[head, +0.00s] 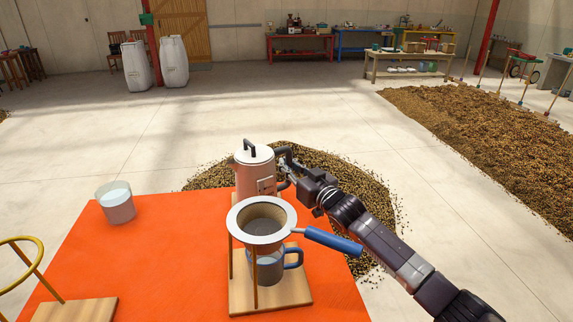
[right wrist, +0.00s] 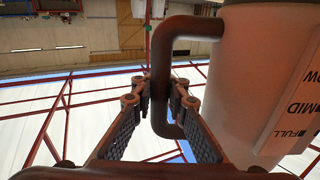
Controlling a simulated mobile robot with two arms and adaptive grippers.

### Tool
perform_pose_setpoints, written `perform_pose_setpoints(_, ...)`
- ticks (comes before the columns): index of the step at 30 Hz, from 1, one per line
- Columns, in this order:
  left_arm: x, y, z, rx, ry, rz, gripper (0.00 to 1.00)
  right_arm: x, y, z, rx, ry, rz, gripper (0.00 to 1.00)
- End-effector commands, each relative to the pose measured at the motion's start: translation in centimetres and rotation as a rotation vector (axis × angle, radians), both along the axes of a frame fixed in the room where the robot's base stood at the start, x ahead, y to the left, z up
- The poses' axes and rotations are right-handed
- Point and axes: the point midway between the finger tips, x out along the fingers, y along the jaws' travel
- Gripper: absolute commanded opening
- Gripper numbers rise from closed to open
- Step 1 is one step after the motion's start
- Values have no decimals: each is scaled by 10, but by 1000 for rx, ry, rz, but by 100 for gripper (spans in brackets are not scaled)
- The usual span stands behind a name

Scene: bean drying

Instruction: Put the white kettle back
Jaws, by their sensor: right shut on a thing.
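The white kettle (head: 252,178) has a black lid knob and a dark handle and looks upright at the far edge of the orange table (head: 160,255). Its base is partly hidden behind the dripper, so I cannot tell whether it touches the table. My right gripper (head: 289,172) is shut on the kettle's handle, on the kettle's right side. In the right wrist view, the dark handle (right wrist: 160,75) runs between the two fingers (right wrist: 158,98), and the kettle's white body (right wrist: 250,75) with its level label fills the right side. My left gripper is not in view.
A dripper with a blue handle (head: 333,241) stands on a wooden stand (head: 240,298) over a blue-handled mug (head: 267,268), close in front of the kettle. The table's middle-left is clear. Beans (head: 350,185) lie on the floor behind.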

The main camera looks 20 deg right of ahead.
Motion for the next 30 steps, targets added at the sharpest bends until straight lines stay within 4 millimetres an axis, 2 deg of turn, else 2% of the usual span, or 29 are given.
perform_pose_setpoints(2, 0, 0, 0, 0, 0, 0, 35, 0, 1, 6, 7, -10, 2, 0)
perform_pose_setpoints(3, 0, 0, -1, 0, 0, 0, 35, 0, 0, -1, 0, 1, 0, 11)
perform_pose_setpoints(9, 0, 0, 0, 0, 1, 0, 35, 0, 0, 0, 1, 0, 0, 31)
perform_pose_setpoints(20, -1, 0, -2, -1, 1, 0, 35, -4, -1, -1, 1, 1, 0, 31)
perform_pose_setpoints(26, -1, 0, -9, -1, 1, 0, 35, -27, -5, -3, 0, 2, 1, 31)
perform_pose_setpoints(30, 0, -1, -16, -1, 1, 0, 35, -52, -10, -4, 1, 1, 1, 31)
